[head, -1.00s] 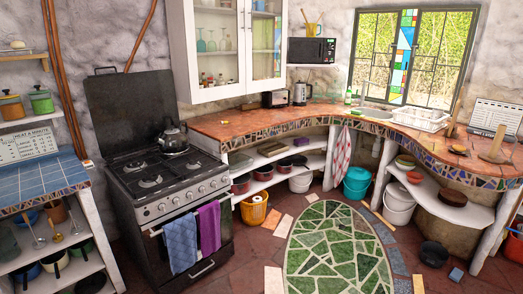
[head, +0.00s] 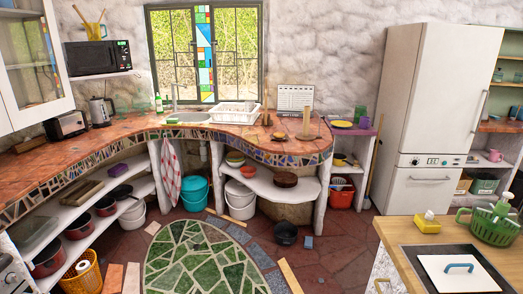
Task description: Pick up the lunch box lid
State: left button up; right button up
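A white, flat, square piece with a blue arched handle (head: 482,285) lies at the bottom right. It looks like the lunch box lid, handle up, on a dark panel (head: 422,262) set in the wooden counter. I cannot tell whether a box is under it. Neither of my grippers shows in the head view.
The wooden counter (head: 392,234) at the lower right also holds a yellow item (head: 427,226) and a green basket (head: 487,229) behind the lid. A white fridge (head: 424,85) stands beyond. The tiled floor to the left has a green mosaic oval (head: 200,262).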

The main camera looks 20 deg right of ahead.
aim_at(452, 273)
jog(key=i+l+z, duration=0.1)
jog(key=i+z, duration=0.2)
jog(key=i, duration=0.3)
jog(key=i+z, duration=0.25)
jog(key=i, duration=0.4)
jog(key=i+z, duration=0.2)
jog(key=z, duration=0.2)
jog(key=i+j+z, duration=0.15)
jog(key=z, duration=0.25)
jog(key=i+j+z, duration=0.15)
jog(key=z, duration=0.3)
jog(key=i+j+z, duration=0.2)
jog(key=z, duration=0.2)
